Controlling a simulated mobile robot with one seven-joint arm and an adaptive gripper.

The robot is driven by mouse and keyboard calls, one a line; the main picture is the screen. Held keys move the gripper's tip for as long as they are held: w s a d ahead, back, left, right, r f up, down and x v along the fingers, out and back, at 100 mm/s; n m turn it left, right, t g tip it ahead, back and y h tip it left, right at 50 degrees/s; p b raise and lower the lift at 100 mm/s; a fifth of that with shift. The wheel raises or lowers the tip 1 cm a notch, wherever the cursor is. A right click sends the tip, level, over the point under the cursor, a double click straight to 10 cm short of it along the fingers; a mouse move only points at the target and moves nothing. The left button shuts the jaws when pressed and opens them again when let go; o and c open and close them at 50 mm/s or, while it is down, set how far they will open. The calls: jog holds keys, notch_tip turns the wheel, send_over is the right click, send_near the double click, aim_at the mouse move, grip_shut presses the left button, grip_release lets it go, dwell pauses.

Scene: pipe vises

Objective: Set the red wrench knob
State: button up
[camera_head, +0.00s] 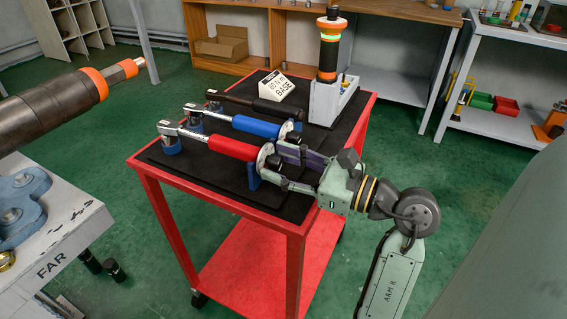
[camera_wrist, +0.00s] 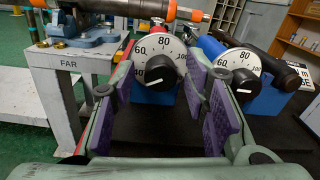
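The red wrench (camera_head: 232,147) lies on the cart's black mat with its dial end toward my gripper (camera_head: 279,165). In the wrist view its white dial (camera_wrist: 164,45) shows 60, 80 and 100, with a black knob (camera_wrist: 156,72) in the middle. A white line on the knob points to the lower left side, near the partly covered low end of the scale. My gripper is open, its purple-padded fingers (camera_wrist: 160,88) spread left and right of the knob. No contact with the knob is visible.
Beside it lie the blue wrench (camera_head: 232,121), with its own dial (camera_wrist: 239,60), and a black wrench (camera_head: 255,104). A grey tester with an orange and black column (camera_head: 329,52) stands at the back. A sign (camera_head: 276,85) sits behind. A grey bench (camera_head: 62,225) is at left.

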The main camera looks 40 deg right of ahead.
grip_shut()
